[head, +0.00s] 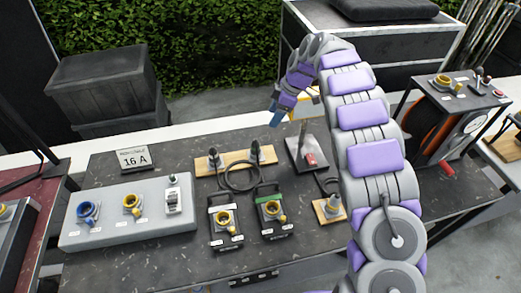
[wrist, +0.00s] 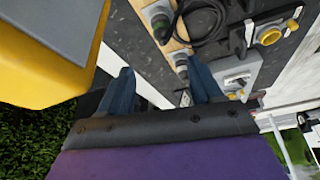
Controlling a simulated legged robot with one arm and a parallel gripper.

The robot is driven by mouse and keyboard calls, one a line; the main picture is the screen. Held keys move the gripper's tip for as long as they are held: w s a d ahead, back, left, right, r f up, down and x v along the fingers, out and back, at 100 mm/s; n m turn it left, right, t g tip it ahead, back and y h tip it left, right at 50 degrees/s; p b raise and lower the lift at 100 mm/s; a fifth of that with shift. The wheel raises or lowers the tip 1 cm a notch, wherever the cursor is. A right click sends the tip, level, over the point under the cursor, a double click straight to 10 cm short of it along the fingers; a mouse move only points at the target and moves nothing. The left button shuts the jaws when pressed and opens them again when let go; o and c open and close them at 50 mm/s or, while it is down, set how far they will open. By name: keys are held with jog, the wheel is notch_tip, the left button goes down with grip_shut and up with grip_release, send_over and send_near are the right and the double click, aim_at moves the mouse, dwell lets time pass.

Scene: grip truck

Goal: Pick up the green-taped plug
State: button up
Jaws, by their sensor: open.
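Two dark plugs, a left one (head: 214,158) and a right one (head: 255,151), stand on a wooden board (head: 234,163) at the back of the dark table, with a black cable looped in front. In the wrist view one plug (wrist: 160,24) looks greenish and another (wrist: 181,62) greyer, but I cannot clearly tell which carries green tape. My gripper (head: 276,117) is raised behind the board, to the right of the plugs. Its two blue fingers (wrist: 163,92) are spread and empty, apart from both plugs.
Two socket boxes (head: 224,220) (head: 271,211) stand in front of the board. A grey panel (head: 115,229) lies at left, behind it a 16 A sign (head: 134,160). A grey plate with a red-based lever (head: 309,158) stands at right. A yellow-edged object (wrist: 45,75) is close to my gripper.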

aim_at(255, 144)
jog(key=b+x, duration=0.2)
jog(key=x, duration=0.9)
jog(key=shift+f, duration=0.3)
jog(key=shift+a+b+x, duration=0.1)
jog(key=shift+b+x, duration=0.35)
jog(key=shift+x, duration=0.95)
jog(key=shift+a+b+x, duration=0.15)
jog(key=shift+b+x, duration=0.25)
jog(key=shift+x, duration=0.95)
jog(key=shift+s+r, duration=0.15)
jog(key=c, duration=1.1)
